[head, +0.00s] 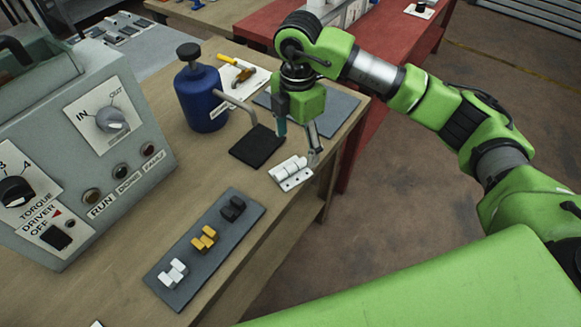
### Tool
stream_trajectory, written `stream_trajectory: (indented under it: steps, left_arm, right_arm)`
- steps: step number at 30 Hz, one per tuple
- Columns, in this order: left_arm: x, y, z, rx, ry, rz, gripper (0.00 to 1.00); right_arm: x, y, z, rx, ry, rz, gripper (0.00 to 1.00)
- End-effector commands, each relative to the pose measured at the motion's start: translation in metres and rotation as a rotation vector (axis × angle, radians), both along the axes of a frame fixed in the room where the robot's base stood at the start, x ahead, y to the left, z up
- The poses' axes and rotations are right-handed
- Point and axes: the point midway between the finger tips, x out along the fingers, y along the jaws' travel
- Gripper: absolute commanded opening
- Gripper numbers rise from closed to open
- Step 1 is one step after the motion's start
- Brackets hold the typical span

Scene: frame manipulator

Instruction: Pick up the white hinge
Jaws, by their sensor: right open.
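The white hinge (290,173) lies on the wooden workbench (232,268) near its right edge, beside a black square pad. My right gripper (298,144) points down just above and behind the hinge. Its two fingers are apart, with the right fingertip close to the hinge's upper right side. I cannot tell whether that fingertip touches the hinge. No object shows between the fingers. My left gripper is out of view.
A grey tray (219,257) holds white, yellow and black parts in front. The black pad (256,146) and a blue canister (203,98) with a spout stand behind. A grey control box (75,140) fills the left. A red table (250,27) is behind.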

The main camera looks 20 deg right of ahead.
Motion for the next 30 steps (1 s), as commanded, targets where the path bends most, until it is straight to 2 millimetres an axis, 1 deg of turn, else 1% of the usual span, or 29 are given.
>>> stream_trajectory:
  steps: [3,8,11,15,18,21,27,28,29,30]
  left_arm:
    - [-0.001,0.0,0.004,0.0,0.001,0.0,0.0]
    - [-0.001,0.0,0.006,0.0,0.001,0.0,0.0]
    - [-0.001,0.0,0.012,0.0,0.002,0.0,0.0]
    - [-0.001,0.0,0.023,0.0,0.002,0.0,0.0]
    - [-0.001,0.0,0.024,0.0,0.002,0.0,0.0]
    - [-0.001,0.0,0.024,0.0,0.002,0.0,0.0]
    - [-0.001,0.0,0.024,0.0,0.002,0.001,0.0]
    - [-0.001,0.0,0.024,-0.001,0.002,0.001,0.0]
    - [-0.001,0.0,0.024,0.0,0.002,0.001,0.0]
    - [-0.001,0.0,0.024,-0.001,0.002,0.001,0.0]
  right_arm:
    - [0.0,0.0,-0.017,0.002,0.002,-0.002,0.72]
    - [0.0,0.0,-0.027,0.002,0.001,0.001,0.72]
    - [0.0,0.0,-0.036,0.001,0.003,0.001,0.72]
    - [0.0,0.0,-0.058,0.001,0.003,0.0,0.72]
    - [0.001,0.0,-0.071,0.002,0.002,0.0,0.72]
    - [0.001,0.0,-0.078,0.002,0.0,0.001,0.72]
    - [0.001,0.0,-0.079,0.003,-0.001,0.001,0.72]
    - [0.001,0.0,-0.079,0.003,-0.001,0.001,0.67]
    - [0.001,0.0,-0.079,0.003,-0.001,0.002,0.59]
    - [0.001,0.0,-0.079,0.003,-0.001,0.001,0.49]
